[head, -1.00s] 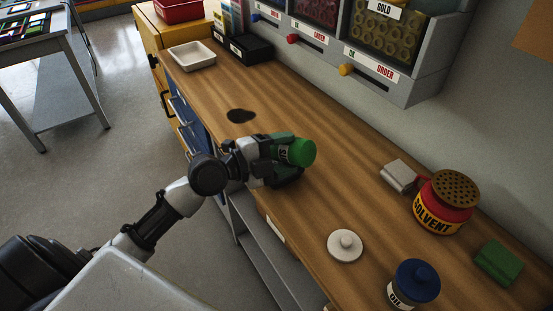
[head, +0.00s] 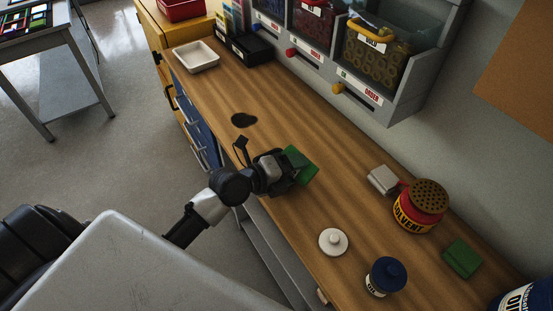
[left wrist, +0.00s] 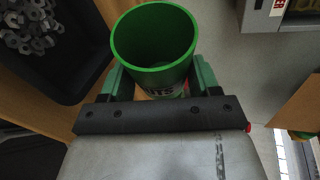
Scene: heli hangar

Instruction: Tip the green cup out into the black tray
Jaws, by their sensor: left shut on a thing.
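My left gripper (head: 281,170) is shut on the green cup (head: 304,166), above the front part of the wooden bench. The head view shows only a small green part of the cup past the fingers. In the left wrist view the cup (left wrist: 155,35) stands between the green fingers. Its open mouth faces the camera, its inside looks empty, and part of its label shows. A black tray (head: 252,47) sits at the far end of the bench, well apart from the gripper. A black tray with several grey nuts (left wrist: 80,85) shows in the wrist view. My right gripper is not in view.
A white tray (head: 197,56) stands at the far left of the bench. Labelled bins (head: 370,60) line the wall. A solvent can (head: 418,208), white lid (head: 333,242), blue-capped jar (head: 386,277) and green block (head: 462,258) stand at the right.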

